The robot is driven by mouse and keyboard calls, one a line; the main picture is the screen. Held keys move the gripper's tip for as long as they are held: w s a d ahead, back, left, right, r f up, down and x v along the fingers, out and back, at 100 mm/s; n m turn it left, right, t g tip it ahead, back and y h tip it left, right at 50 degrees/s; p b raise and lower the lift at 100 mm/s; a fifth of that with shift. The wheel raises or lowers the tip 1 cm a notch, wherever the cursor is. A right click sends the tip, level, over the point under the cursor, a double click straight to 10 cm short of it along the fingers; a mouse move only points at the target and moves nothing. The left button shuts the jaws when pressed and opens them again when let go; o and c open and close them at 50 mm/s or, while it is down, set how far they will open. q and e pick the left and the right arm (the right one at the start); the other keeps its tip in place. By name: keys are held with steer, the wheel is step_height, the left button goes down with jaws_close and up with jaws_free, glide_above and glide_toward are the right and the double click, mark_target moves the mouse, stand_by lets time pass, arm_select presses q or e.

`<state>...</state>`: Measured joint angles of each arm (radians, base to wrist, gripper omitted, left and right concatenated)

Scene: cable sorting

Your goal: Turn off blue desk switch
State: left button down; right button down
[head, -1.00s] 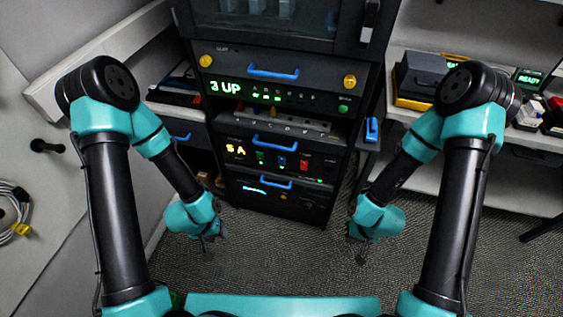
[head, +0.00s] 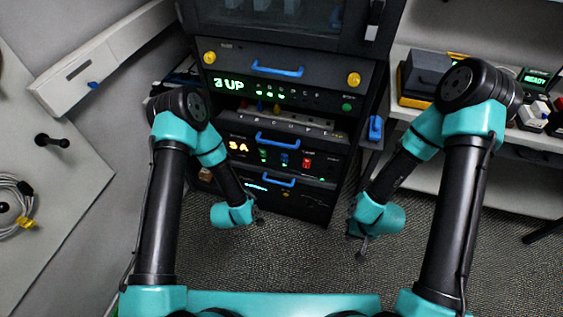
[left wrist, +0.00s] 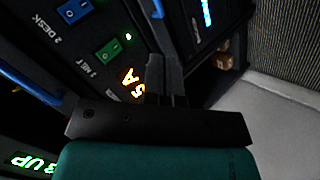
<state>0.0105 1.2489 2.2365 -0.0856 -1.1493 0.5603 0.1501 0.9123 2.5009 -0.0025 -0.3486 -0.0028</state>
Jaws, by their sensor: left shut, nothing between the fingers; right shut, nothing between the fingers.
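The blue desk switch (head: 284,159) sits on the rack panel with the amber "5 A" readout, between a green switch (head: 263,155) and a red switch (head: 307,162). In the left wrist view the blue switch (left wrist: 74,11), labelled "2 DESK", is at the upper left, beside the green switch (left wrist: 113,46) labelled "1 NET". My left gripper (head: 259,219) is low in front of the rack, below the switch and apart from it. Its shut, empty fingers (left wrist: 164,70) show in the left wrist view. My right gripper (head: 361,254) is shut and empty, low to the right of the rack.
Blue handles (head: 277,139) stick out from the rack drawers above and below the switch panel. A "3 UP" display (head: 229,83) is higher on the rack. A shelf (head: 420,118) with boxes stands at the right. The carpet (head: 300,260) in front is clear.

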mark_target(284, 156)
arm_select(q)
steer(key=w+d+n+t+h, duration=0.1)
steer(key=w+d+n+t, duration=0.2)
steer(key=d+n+t, duration=0.4)
steer(key=shift+w+d+n+t, duration=0.3)
steer(key=shift+d+n+t, duration=0.1)
steer(key=shift+d+t, duration=0.75)
steer(key=shift+w, duration=0.1)
steer(key=x, duration=1.3)
steer(key=shift+w, duration=0.35)
